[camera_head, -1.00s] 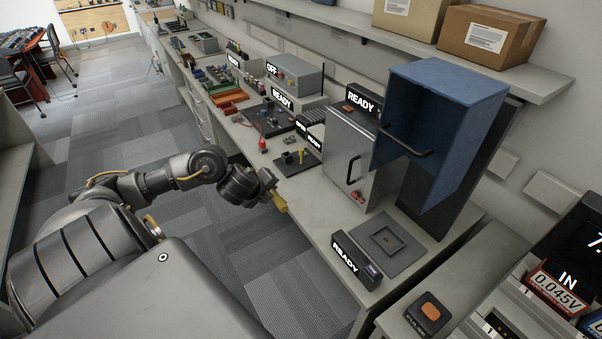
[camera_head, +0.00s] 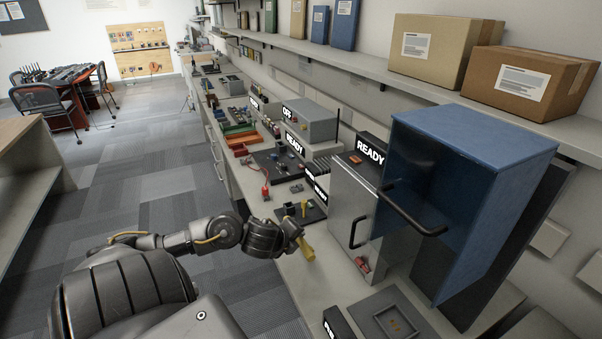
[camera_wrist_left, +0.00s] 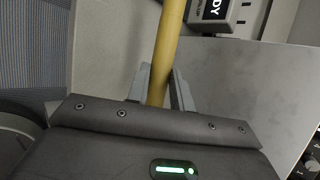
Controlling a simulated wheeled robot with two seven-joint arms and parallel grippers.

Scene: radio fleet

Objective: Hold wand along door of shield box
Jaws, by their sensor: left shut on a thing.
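The grey metal box (camera_head: 352,205), which looks like the shield box, stands on the bench with a flat front door and an upright black handle (camera_head: 357,233). My left gripper (camera_head: 299,236) is shut on a yellow wand (camera_head: 306,249), just left of that door and apart from it in the head view. In the left wrist view the wand (camera_wrist_left: 168,45) runs up between the fingers (camera_wrist_left: 157,88), beside a flat grey surface. My right gripper is not in view.
A blue box (camera_head: 490,165) with a black handle (camera_head: 412,212) stands right of the grey box. A grey tray (camera_head: 396,322) is in front. Left of the bench is open floor (camera_head: 130,200).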

